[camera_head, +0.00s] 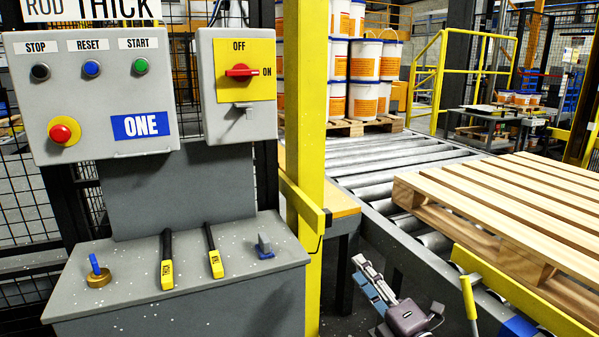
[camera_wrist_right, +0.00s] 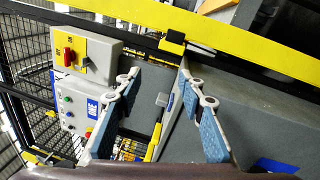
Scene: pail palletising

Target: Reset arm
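My right gripper (camera_head: 366,274) is low in the head view, right of the yellow post and beside the roller conveyor. In the right wrist view my right gripper (camera_wrist_right: 160,76) has its two blue-padded fingers spread apart, with nothing between them. The control box (camera_head: 92,97) carries stop, reset and start buttons and a red mushroom button. It also shows in the wrist view (camera_wrist_right: 76,101), beyond the left finger. The switch box (camera_head: 238,90) has a red knob on a yellow plate. My left gripper is out of view.
The yellow post (camera_head: 304,130) stands between the boxes and the conveyor (camera_head: 385,170). A wooden pallet (camera_head: 500,200) lies on the conveyor. A grey console (camera_head: 180,270) with two yellow-tipped handles is at lower left. Stacked pails (camera_head: 364,60) stand behind.

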